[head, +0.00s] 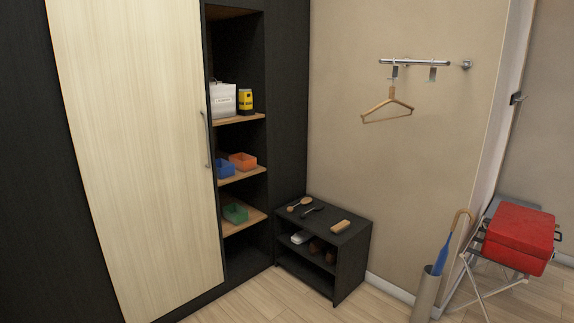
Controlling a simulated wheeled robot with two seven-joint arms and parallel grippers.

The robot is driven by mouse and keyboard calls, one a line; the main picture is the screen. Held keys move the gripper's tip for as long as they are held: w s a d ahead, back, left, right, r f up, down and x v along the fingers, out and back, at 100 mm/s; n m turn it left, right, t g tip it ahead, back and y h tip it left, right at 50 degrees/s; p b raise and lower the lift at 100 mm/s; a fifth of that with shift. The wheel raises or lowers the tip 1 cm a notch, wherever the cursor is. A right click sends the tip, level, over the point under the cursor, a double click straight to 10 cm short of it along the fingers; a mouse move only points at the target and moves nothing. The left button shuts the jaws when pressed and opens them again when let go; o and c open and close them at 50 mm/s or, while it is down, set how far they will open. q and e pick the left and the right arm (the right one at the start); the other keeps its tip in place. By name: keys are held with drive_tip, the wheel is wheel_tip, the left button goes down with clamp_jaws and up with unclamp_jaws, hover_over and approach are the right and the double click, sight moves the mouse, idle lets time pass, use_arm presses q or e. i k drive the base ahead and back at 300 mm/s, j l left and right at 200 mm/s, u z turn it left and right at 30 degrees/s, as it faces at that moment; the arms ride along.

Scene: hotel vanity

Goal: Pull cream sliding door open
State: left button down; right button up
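The cream sliding door (135,140) is a tall pale wood-grain panel in the dark wardrobe, left of centre in the head view. A slim vertical metal handle (206,139) is on its right edge. To the right of the door, a dark shelf column stands uncovered. The door covers the wardrobe section behind it. Neither of my grippers is in the head view, and nothing touches the door or its handle.
Open shelves (243,175) hold a white bag, a yellow-black can and small bins. A low dark shoe bench (327,240) with brushes stands to the right. A red suitcase (520,237) and umbrella stand (425,297) are at far right. Wooden floor (385,305) shows in front.

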sight(130, 73)
drive_tip(key=u, duration=1.7)
drive_tip(key=i+l+z, duration=0.35)
drive_tip(key=i+l, duration=0.5)
drive_tip(key=l, duration=0.25)
drive_tip(key=i+l+z, duration=0.3)
drive_tip(key=i+l, duration=0.55)
drive_tip(key=i, duration=0.1)
